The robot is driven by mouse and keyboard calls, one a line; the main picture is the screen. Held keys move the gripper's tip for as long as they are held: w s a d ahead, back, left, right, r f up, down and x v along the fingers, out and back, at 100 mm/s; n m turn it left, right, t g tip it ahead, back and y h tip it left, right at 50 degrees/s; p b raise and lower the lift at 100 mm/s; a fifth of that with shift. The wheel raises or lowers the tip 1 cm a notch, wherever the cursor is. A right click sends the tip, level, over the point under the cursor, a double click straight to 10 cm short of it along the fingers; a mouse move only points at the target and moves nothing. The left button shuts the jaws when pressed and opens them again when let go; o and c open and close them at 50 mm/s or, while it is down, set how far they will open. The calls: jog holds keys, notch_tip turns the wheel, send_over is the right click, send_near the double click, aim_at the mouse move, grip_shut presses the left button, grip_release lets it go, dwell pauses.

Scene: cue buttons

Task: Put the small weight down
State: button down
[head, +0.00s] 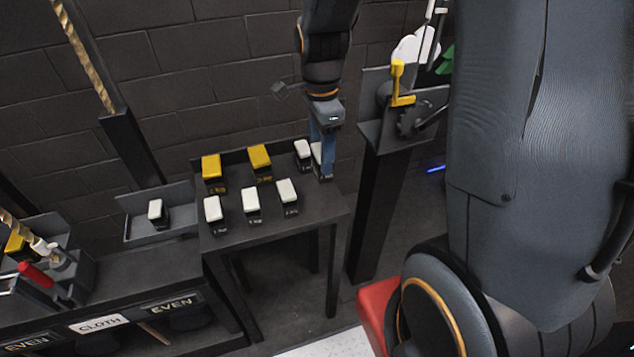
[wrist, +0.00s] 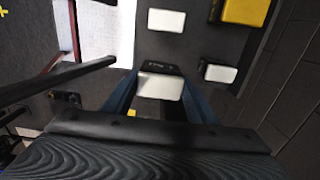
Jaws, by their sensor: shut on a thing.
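My gripper (head: 323,158) points down at the right back corner of the small dark table. Its blue fingers are shut on a small weight (head: 316,154), a dark block with a white top. In the wrist view the held weight (wrist: 160,86) sits between the two fingers, white top toward the camera. In the head view a finger partly covers it. It is at or just above the tabletop by the right edge; I cannot tell whether its base touches.
Another white-topped weight (head: 303,149) stands close to the left of the held one. More white-topped weights (head: 250,199) stand in front, and yellow-topped weights (head: 260,156) at the back. A tray (head: 180,220) with a white-topped block is left. A post with a yellow lever (head: 398,82) stands right.

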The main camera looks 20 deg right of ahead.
jog(key=shift+f+p, duration=0.85)
jog(key=shift+f, duration=3.7)
jog(key=shift+f, duration=0.1)
jog(key=c, duration=0.8)
grip_release()
jog(key=shift+o, duration=0.2)
notch_tip(320, 180, up, 12)
jog(key=b, duration=0.2)
jog(key=shift+b, duration=0.3)
jog(key=shift+s+n, duration=0.55)
jog(key=shift+n, duration=0.35)
jog(key=s+n+t, duration=0.1)
jog(key=s+n, duration=0.7)
jog(key=n, duration=0.8)
jog(key=shift+s+f, duration=0.2)
jog(key=shift+f, duration=0.15)
